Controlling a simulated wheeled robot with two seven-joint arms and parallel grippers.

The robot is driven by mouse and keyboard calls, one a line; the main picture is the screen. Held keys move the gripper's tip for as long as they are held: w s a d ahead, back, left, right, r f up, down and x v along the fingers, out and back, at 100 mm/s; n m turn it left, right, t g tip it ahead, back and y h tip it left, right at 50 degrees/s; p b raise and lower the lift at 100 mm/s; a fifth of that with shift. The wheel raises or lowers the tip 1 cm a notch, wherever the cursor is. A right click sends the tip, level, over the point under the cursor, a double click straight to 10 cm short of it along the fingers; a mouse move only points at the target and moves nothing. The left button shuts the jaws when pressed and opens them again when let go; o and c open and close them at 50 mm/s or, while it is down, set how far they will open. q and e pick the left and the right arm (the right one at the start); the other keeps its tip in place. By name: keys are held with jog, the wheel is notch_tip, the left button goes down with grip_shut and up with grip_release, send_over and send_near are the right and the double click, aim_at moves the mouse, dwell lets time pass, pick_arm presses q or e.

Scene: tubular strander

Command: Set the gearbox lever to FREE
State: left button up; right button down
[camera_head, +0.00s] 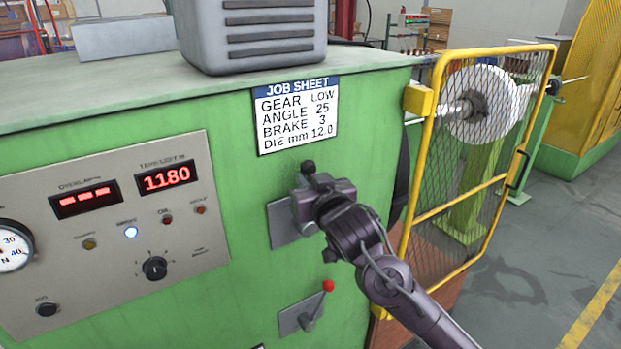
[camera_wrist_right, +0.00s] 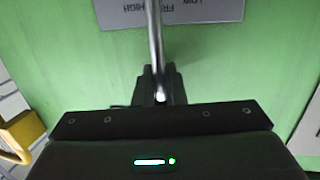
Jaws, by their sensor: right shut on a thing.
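The gearbox lever shows in the right wrist view as a bare metal rod (camera_wrist_right: 155,45) running down from its grey plate (camera_wrist_right: 205,12) into my right gripper (camera_wrist_right: 158,90). The plate reads LOW, FREE and HIGH upside down, and the rod crosses in front of part of the FREE lettering. In the head view my right gripper (camera_head: 305,201) is at the green cabinet front, over the grey plate (camera_head: 283,226), and hides most of the lever. A dark round knob (camera_head: 308,167) shows just above the gripper. My right gripper is shut on the lever. My left gripper is out of view.
A job sheet (camera_head: 297,118) above reads GEAR LOW. A second lever with a red knob (camera_head: 328,286) sits below the gripper. A control panel (camera_head: 110,215) is at left. A yellow mesh guard (camera_head: 470,180) stands close on the right of my arm.

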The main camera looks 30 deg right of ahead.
jog(key=c, duration=1.6)
grip_release()
jog(key=shift+s+f, duration=0.1)
jog(key=shift+s+a+b, duration=0.1)
jog(key=shift+s+b, duration=0.2)
jog(key=shift+s, duration=0.05)
jog(key=s+b, duration=0.1)
jog(key=s, duration=0.3)
jog(key=s+r+b, duration=0.1)
jog(key=s, duration=0.1)
jog(key=shift+s+a+b, duration=0.3)
jog(key=shift+s+a, duration=0.1)
